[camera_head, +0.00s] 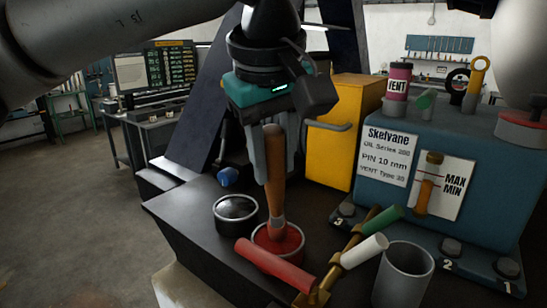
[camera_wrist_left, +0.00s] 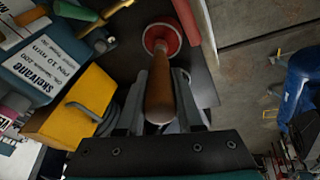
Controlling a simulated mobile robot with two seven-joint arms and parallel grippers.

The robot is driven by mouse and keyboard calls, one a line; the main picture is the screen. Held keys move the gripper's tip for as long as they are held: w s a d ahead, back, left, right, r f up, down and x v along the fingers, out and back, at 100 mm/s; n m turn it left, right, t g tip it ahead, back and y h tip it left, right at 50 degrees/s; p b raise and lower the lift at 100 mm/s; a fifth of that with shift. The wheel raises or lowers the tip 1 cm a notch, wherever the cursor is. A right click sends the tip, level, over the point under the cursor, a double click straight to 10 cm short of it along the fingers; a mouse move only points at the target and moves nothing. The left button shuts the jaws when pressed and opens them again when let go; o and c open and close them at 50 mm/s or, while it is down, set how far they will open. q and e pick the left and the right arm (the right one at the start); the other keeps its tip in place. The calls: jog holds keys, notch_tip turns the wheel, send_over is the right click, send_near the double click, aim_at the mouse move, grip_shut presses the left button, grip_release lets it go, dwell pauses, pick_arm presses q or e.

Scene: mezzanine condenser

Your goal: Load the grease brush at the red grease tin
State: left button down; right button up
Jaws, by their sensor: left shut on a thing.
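The grease brush (camera_head: 274,160) has a brown wooden handle and stands nearly upright. My left gripper (camera_head: 273,178) is shut on its handle. The brush's lower end, with a grey ferrule, reaches down into the red grease tin (camera_head: 301,252); I cannot see the bristles or tell whether they touch the grease. In the left wrist view the brush handle (camera_wrist_left: 160,92) lies between the fingers (camera_wrist_left: 158,120), with the red tin (camera_wrist_left: 174,35) beyond its far end. My right gripper is not in view.
A dark-filled round tin (camera_head: 237,213) stands left of the red one. A red-handled rod (camera_head: 272,264), a brass fitting with green and white handles (camera_head: 364,250) and a grey cup (camera_head: 403,275) crowd the front. A yellow box (camera_head: 345,125) and blue Skelvane unit (camera_head: 440,140) stand behind.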

aim_at(274, 126)
pick_arm(q)
jog(key=shift+r+p, duration=3)
jog(key=shift+r, duration=0.5)
jog(key=shift+f, duration=0.1)
